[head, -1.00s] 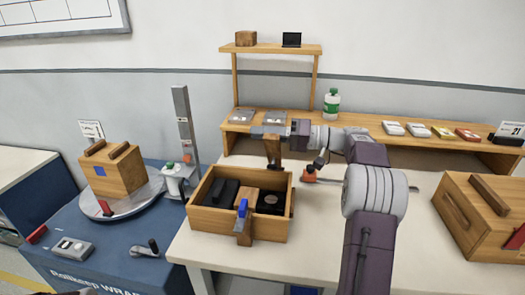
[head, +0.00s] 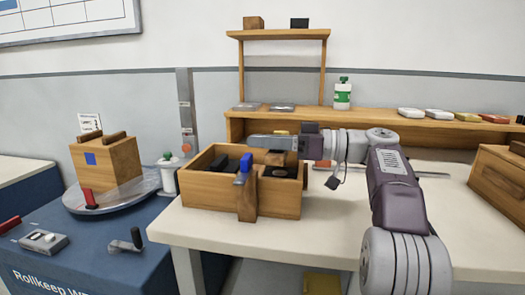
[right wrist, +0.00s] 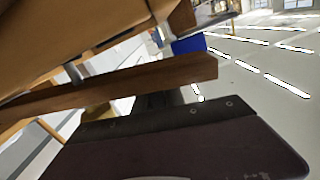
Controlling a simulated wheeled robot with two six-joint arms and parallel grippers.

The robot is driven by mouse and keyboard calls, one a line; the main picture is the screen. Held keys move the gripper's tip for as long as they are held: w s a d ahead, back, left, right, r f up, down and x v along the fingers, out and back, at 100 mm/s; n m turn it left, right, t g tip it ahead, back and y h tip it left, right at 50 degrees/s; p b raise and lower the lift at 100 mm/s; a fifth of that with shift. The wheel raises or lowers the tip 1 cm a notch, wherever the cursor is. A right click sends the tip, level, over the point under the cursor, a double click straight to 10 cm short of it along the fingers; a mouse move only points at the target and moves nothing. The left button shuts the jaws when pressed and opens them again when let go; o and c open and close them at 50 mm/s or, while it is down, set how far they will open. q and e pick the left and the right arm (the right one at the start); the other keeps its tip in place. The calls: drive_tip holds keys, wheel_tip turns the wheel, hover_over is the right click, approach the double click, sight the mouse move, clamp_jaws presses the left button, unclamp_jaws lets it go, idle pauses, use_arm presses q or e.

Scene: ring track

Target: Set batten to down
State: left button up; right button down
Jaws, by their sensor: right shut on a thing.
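My right gripper (head: 275,143) is shut on the batten, above the crate. In the right wrist view the bar (right wrist: 120,86) runs across the picture. A wooden upright (head: 247,198) with a blue piece (head: 244,165) on top stands at the crate's front wall. The blue piece also shows in the right wrist view (right wrist: 188,44). My left gripper is not in view.
Black items (head: 225,164) lie in the crate. A wooden shelf (head: 375,118) with a green-capped bottle (head: 342,94) stands behind. A second wooden box (head: 495,180) is at right. A turntable (head: 115,195) with a wooden box is at left. The front table (head: 300,235) is clear.

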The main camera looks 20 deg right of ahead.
drive_tip(key=shift+s+f+n+b, duration=0.15)
drive_tip(key=shift+f+n+b, duration=0.15)
drive_tip(key=shift+f+b, duration=0.15)
drive_tip(key=c, duration=1.4)
unclamp_jaws()
drive_tip(key=p+v, duration=0.3)
drive_tip(key=v, duration=0.5)
drive_tip(key=shift+s+d+r, duration=0.15)
drive_tip(key=shift+s+d, duration=0.2)
drive_tip(key=shift+d, duration=0.1)
